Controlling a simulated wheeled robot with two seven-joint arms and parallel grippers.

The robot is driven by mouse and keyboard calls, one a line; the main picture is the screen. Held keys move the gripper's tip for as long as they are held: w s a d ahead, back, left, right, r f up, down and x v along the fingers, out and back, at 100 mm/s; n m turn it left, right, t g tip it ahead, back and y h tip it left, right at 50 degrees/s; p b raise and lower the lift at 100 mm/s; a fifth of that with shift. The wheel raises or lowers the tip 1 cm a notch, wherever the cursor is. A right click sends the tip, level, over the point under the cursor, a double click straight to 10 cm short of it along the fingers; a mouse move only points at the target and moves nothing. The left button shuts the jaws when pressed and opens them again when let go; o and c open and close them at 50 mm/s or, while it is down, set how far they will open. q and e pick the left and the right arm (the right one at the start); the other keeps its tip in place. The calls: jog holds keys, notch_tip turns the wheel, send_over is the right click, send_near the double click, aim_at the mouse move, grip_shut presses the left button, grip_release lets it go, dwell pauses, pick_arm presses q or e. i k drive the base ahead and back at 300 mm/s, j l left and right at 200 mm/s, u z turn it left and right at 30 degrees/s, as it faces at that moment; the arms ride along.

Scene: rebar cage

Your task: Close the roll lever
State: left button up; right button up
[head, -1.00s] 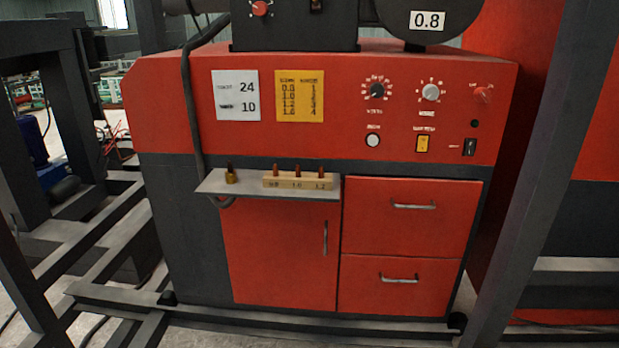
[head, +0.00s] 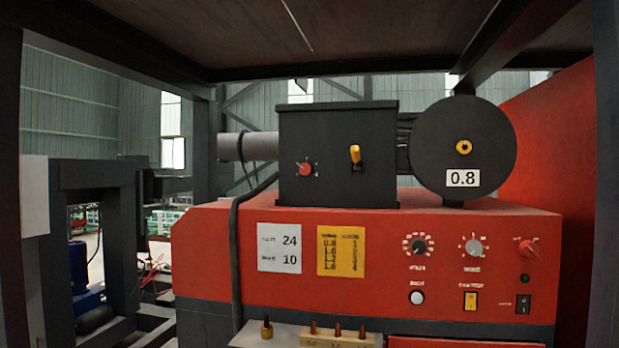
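A black box (head: 330,150) stands on top of the red machine cabinet (head: 225,285). A small lever with a yellow handle (head: 355,154) is on the right part of the box's front and points upward; it seems to be the roll lever. A red knob (head: 305,169) sits to its left on the same face. To the right of the box is a round black wire spool (head: 435,150) with a yellow hub and a 0.8 label. Neither of my grippers is in the head view.
The cabinet front has dials (head: 418,246), a yellow switch (head: 471,301) and two paper labels. A shelf (head: 270,333) with a wooden tip holder (head: 325,338) juts out below. Dark frame posts (head: 606,180) and an overhead panel (head: 300,35) surround the machine.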

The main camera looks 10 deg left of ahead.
aim_at(355, 153)
jog(key=i+l+u, duration=0.45)
jog(key=i+l, duration=0.2)
jog(key=i, duration=0.35)
jog(key=i+l+u, duration=0.5)
jog(key=i+l, duration=0.45)
